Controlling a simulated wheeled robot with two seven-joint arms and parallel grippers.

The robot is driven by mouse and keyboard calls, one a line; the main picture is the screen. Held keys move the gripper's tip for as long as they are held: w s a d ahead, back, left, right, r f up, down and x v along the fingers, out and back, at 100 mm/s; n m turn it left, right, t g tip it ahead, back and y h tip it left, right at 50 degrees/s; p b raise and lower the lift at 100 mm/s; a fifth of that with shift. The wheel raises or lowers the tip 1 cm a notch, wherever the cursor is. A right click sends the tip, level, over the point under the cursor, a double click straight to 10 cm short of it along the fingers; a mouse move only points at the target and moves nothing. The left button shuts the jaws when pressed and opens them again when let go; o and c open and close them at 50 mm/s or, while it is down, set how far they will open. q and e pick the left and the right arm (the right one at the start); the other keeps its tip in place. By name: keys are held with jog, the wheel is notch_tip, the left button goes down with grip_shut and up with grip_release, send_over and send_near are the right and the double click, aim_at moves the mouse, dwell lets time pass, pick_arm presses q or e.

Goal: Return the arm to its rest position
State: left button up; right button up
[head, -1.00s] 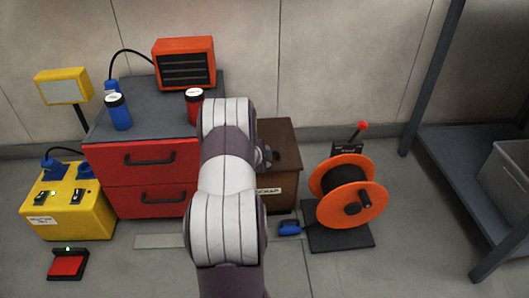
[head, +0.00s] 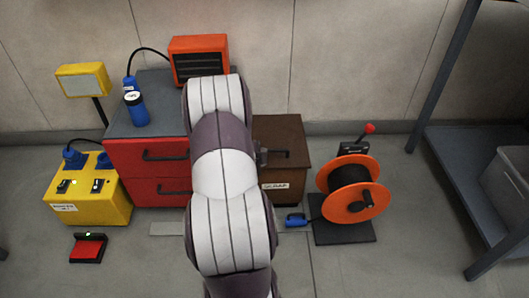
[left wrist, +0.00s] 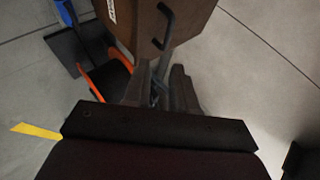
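One of my arms rises through the middle of the head view and hides part of the red drawer cabinet. The dark tip (head: 262,156) at its far side is beside the bar handle on the brown scrap box (head: 290,135). In the left wrist view, my left gripper (left wrist: 165,80) has its two dark fingers apart. My right gripper is not in view.
The red drawer cabinet (head: 145,160) carries a blue bottle (head: 136,108) and an orange heater-like unit (head: 198,58). A yellow power box (head: 88,195) stands left. An orange reel (head: 350,190) and a grey shelf (head: 470,185) stand right. Floor between reel and shelf is clear.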

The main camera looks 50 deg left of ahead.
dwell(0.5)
pick_arm(q)
jog(key=s+d+f+n+g+p, duration=0.1)
jog(key=s+d+n+g+p, duration=0.1)
jog(key=s+n+g, duration=0.45)
jog(key=d+r+n+g+h+p, duration=0.15)
jog(key=d+r+p, duration=0.45)
jog(key=d+r, duration=0.7)
jog(key=d+r+n+h+p, duration=0.2)
jog(key=d+r+p, duration=0.5)
jog(key=d, duration=0.9)
notch_tip(320, 180, up, 39)
jog(key=d+p, duration=0.1)
jog(key=p, duration=3.5)
jog(key=shift+s+d+f+m, duration=0.15)
jog(key=shift+s+f+m, duration=0.05)
jog(key=shift+m, duration=0.1)
